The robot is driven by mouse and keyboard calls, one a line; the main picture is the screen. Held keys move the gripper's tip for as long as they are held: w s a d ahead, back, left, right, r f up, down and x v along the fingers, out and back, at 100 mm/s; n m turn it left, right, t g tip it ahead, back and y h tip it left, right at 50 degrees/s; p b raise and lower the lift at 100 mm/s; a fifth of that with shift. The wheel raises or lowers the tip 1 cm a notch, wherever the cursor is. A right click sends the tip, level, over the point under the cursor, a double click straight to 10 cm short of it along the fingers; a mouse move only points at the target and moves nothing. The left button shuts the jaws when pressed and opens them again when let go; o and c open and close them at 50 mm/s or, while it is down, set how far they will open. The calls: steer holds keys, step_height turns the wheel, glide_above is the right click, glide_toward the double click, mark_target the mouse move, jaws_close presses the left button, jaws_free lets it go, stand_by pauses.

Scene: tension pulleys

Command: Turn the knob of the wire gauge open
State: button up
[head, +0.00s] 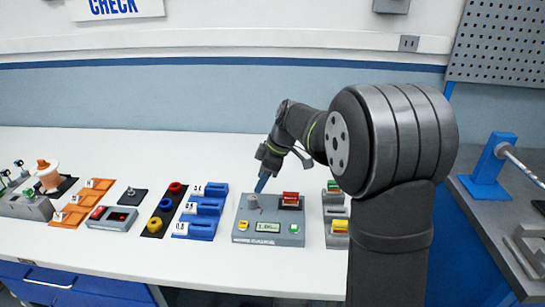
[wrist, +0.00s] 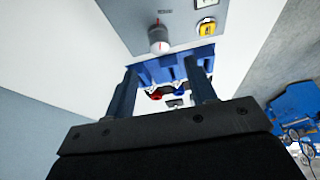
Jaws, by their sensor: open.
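The wire gauge (head: 270,232) is a grey box with a small display, a red block, and yellow and green buttons. Its knob (head: 253,202) is a small grey cylinder on the left of the top face. In the wrist view the knob (wrist: 160,40) shows a red line on its cap, and part of the gauge's grey face (wrist: 180,14) shows at the top. My gripper (head: 262,184) is near the knob, at the gauge's back edge. In the wrist view my gripper (wrist: 161,66) is open, its two fingers apart and nothing between them; the knob appears beyond the fingertips, not touched.
Blue slotted blocks (head: 204,211) stand left of the gauge, with a dark strip of coloured rings (head: 166,208) beyond them. A grey device with red and yellow parts (head: 336,213) is close on the right. The white table (head: 200,270) is clear in front.

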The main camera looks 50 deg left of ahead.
mark_target(252, 196)
steer(key=v, duration=0.8)
steer(key=shift+r, duration=0.3)
steer(key=shift+w, duration=0.1)
steer(key=x, duration=1.7)
steer(key=shift+f, duration=0.25)
steer(key=shift+r, duration=0.1)
